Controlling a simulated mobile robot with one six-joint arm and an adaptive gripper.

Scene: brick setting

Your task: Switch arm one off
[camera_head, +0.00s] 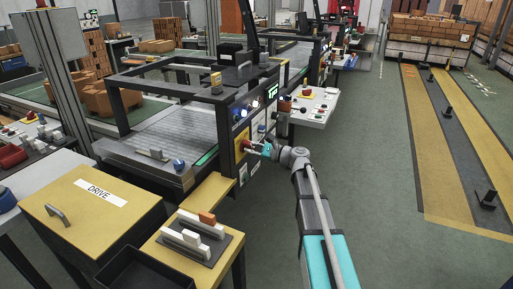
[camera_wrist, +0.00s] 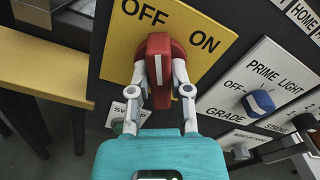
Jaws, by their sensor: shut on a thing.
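A red rotary switch handle (camera_wrist: 158,48) stands on a yellow plate (camera_wrist: 205,22) marked OFF and ON, which sits tilted in the wrist view. The upper end of the handle lies below the OFF word and left of the ON word; I cannot tell exactly which setting it is on. My gripper (camera_wrist: 160,85) has its two grey fingers closed on either side of the red handle. In the head view my gripper (camera_head: 257,148) reaches the front panel (camera_head: 242,152) of a black-framed machine. The small red handle there is partly hidden by the fingers.
A blue PRIME LIGHT knob (camera_wrist: 258,103) is right of the gripper. In the head view, a yellow DRIVE box (camera_head: 75,228) and a small table with a block tray (camera_head: 215,250) stand left of my arm.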

